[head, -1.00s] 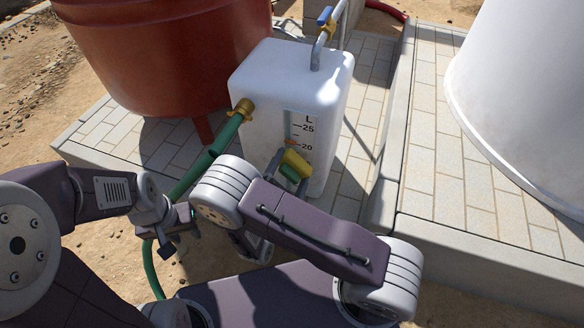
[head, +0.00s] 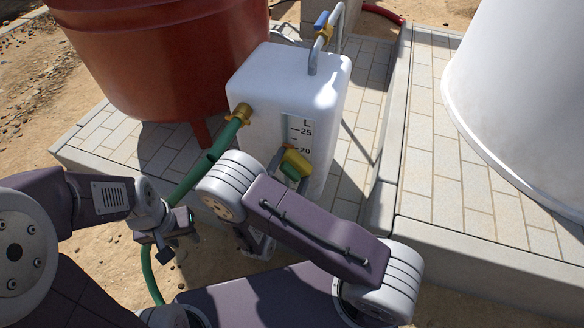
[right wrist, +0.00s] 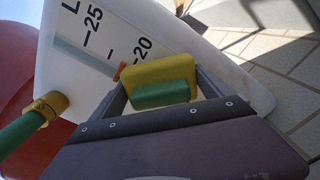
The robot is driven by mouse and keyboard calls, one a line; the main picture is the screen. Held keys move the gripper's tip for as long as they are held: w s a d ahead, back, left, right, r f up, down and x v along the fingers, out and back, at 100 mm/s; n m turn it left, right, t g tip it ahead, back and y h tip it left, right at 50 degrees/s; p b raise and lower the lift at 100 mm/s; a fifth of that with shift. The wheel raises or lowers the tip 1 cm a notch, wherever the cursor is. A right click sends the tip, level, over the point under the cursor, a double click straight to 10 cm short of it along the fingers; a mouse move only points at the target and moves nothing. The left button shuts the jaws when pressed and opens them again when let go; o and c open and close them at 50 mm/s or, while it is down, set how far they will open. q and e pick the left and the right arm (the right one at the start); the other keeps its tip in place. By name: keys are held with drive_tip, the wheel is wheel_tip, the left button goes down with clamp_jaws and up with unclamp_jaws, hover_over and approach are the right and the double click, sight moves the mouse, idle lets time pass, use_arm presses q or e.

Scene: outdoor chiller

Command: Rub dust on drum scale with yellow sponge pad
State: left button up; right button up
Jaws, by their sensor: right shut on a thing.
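The white drum (head: 262,135) stands on the paving, its scale (head: 302,128) marked L, 25 and 20 on the front. The scale also shows in the right wrist view (right wrist: 97,38). The yellow sponge pad (head: 297,160) with its green grip block is at the scale just below the 20 mark; contact is hard to tell. In the right wrist view the pad (right wrist: 150,70) lies between the fingers of my right gripper (right wrist: 163,93), shut on the green block.
A green hose (head: 190,180) with a brass fitting (head: 243,112) joins the drum's left side. A red-brown tank (head: 160,60) stands behind left. A blue-handled valve pipe (head: 322,30) rises from the drum top. A raised paved ledge (head: 455,190) bears a large white tank (head: 520,90).

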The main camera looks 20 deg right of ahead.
sight(306, 171)
drive_tip(key=shift+w+d, duration=0.1)
drive_tip(key=shift+d, duration=0.2)
drive_tip(key=shift+s+d+p, duration=0.4)
drive_tip(key=shift+s+d, duration=0.8)
drive_tip(key=shift+d, duration=0.2)
drive_tip(key=shift+w+d, duration=0.1)
drive_tip(key=shift+w+a, duration=0.55)
drive_tip(key=shift+a, duration=0.35)
drive_tip(key=shift+w+a, duration=0.55)
drive_tip(key=shift+a, duration=0.3)
drive_tip(key=shift+p+v, duration=0.45)
drive_tip(key=shift+v, duration=2.65)
